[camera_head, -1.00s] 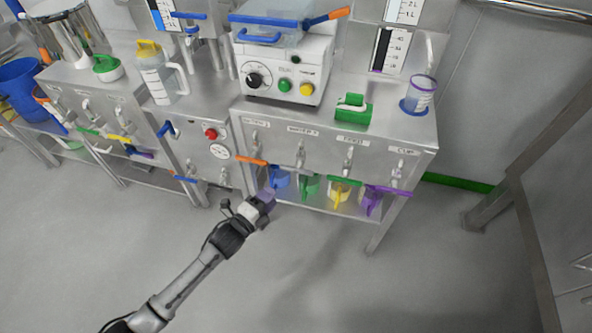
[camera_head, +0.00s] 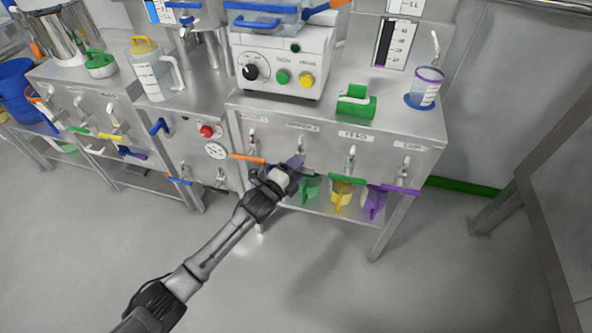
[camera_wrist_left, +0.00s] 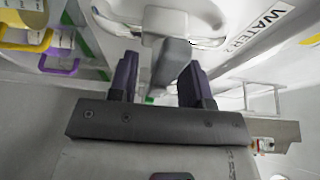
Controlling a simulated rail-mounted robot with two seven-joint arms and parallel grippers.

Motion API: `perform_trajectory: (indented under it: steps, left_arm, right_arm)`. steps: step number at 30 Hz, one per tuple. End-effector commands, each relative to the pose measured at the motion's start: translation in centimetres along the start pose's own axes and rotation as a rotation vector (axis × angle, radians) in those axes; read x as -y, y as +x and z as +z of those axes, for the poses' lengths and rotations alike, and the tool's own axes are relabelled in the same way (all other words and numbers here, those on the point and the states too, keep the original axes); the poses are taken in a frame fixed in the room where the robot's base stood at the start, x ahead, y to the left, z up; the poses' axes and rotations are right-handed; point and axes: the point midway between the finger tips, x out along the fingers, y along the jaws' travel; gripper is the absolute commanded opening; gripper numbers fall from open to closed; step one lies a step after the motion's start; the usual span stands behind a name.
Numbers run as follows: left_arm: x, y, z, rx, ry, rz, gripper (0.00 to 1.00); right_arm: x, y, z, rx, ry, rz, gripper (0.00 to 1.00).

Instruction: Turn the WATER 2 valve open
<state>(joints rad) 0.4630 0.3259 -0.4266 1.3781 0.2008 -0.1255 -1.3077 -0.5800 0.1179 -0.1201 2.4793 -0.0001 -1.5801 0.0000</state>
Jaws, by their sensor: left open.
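The WATER 2 valve tap (camera_head: 301,144) is on the front of the right steel cabinet, second from the left. In the left wrist view its label reads WATER 2 (camera_wrist_left: 262,22), and a grey valve lever (camera_wrist_left: 172,62) hangs between my finger tips. My left gripper (camera_head: 293,167) is at this valve, just below the tap. In the left wrist view the left gripper (camera_wrist_left: 160,80) is open, with one dark finger on each side of the lever. I cannot tell whether either finger touches it. In the head view my gripper hides the lever. My right gripper is not in view.
An orange lever (camera_head: 250,158) is left of my gripper; a green lever (camera_head: 347,180) and a purple lever (camera_head: 400,190) are to the right. Green (camera_head: 308,188), yellow (camera_head: 341,193) and purple (camera_head: 375,203) jugs stand on the shelf below. The floor in front is clear.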

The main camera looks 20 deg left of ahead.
Motion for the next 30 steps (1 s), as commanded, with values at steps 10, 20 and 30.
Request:
perform_trajectory:
  steps: [10,20,30]
  left_arm:
    - [0.04,0.13,0.00,0.000,0.000,0.000,0.42]
    - [0.03,0.12,0.01,0.000,0.000,0.000,0.10]
    - [0.06,0.11,0.01,0.000,-0.015,-0.007,0.00]
  right_arm:
    - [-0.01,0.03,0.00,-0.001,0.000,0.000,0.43]
    - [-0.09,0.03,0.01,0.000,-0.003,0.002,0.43]
    - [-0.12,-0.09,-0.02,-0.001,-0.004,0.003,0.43]
